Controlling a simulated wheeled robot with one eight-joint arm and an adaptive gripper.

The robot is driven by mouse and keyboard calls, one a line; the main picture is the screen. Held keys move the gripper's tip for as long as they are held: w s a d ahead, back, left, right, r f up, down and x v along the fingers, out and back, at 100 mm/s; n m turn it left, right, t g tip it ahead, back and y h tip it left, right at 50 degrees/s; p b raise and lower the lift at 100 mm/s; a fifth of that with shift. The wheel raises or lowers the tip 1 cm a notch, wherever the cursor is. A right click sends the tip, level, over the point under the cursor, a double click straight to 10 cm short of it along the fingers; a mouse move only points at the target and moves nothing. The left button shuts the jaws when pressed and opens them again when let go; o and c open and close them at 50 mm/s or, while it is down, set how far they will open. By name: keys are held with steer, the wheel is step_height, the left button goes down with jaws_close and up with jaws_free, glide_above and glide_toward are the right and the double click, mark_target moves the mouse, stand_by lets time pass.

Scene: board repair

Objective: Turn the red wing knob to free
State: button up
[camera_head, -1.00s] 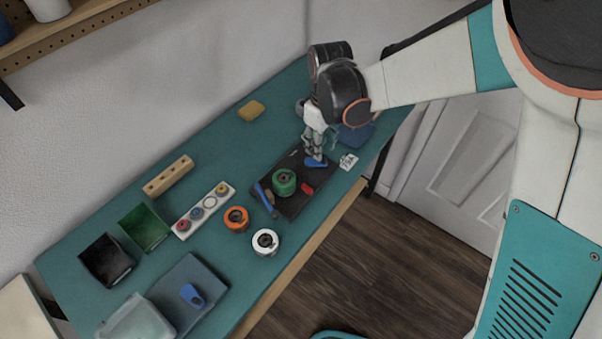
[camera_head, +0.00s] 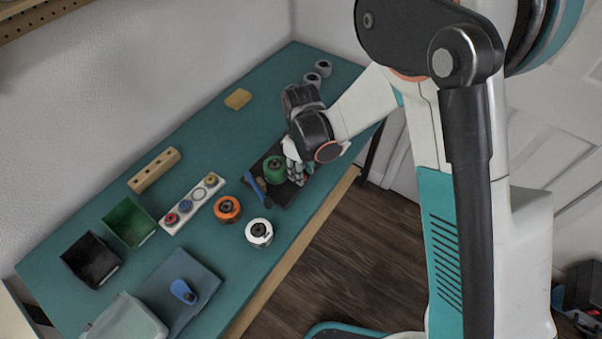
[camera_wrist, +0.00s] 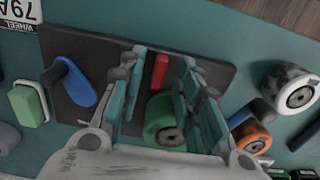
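The red wing knob (camera_wrist: 159,71) is a narrow red bar on the dark board (camera_wrist: 215,78). In the wrist view it lies between the two spread fingers of my gripper (camera_wrist: 164,66), with visible space on both sides. The gripper is open, and how far it is above the knob is hard to tell. In the head view my gripper (camera_head: 297,176) is over the right part of the board and hides the knob. A green wheel (camera_wrist: 161,120) on the board is partly behind the right finger.
An orange wheel (camera_head: 227,209) and a white wheel (camera_head: 259,232) stand left of the board on the teal table (camera_head: 200,135). A blue-handled tool (camera_head: 258,189) lies at the board's left edge. A ring tray (camera_head: 174,224) and two bins are farther left.

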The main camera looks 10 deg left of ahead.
steer(key=shift+f, duration=0.5)
jaws_close()
